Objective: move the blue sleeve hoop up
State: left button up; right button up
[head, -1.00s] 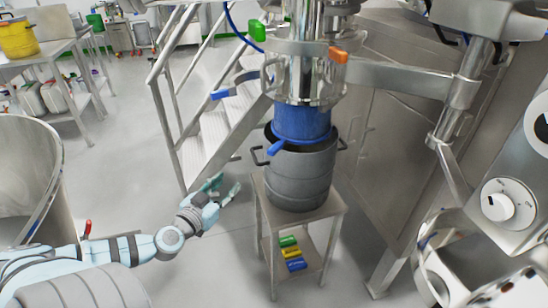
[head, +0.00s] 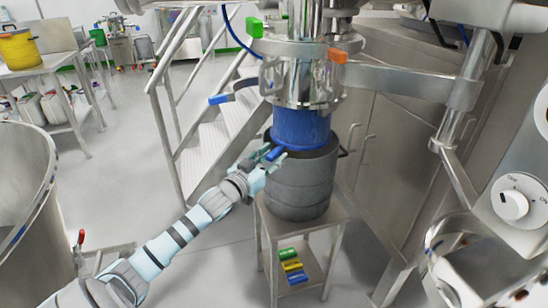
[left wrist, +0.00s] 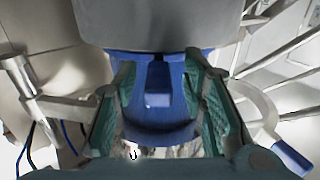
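The blue sleeve hoop (head: 301,128) hangs under the steel outlet pipe (head: 300,82), its lower edge in the mouth of the grey drum (head: 300,185). Its blue handle (head: 276,154) sticks out at the front left. My left gripper (head: 268,155) is at this handle. In the left wrist view its teal fingers (left wrist: 157,105) stand wide apart, one on each side of the handle (left wrist: 158,85), with gaps visible. The hoop's blue band (left wrist: 160,125) lies behind the handle. My right gripper is not in view.
The drum stands on a small steel table (head: 312,212); coloured clamps (head: 291,265) lie on its lower shelf. Steel stairs (head: 215,135) are behind left. A clamp ring with a blue handle (head: 221,99) and orange handle (head: 337,56) surrounds the pipe above. A large steel vessel (head: 22,200) stands at left.

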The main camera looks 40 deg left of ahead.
pick_arm(q)
jog(key=shift+w, duration=0.55)
grip_shut()
notch_tip(320, 180, up, 11)
jog(key=p, duration=1.2)
jog(key=shift+p, duration=0.35)
jog(key=shift+f, duration=0.1)
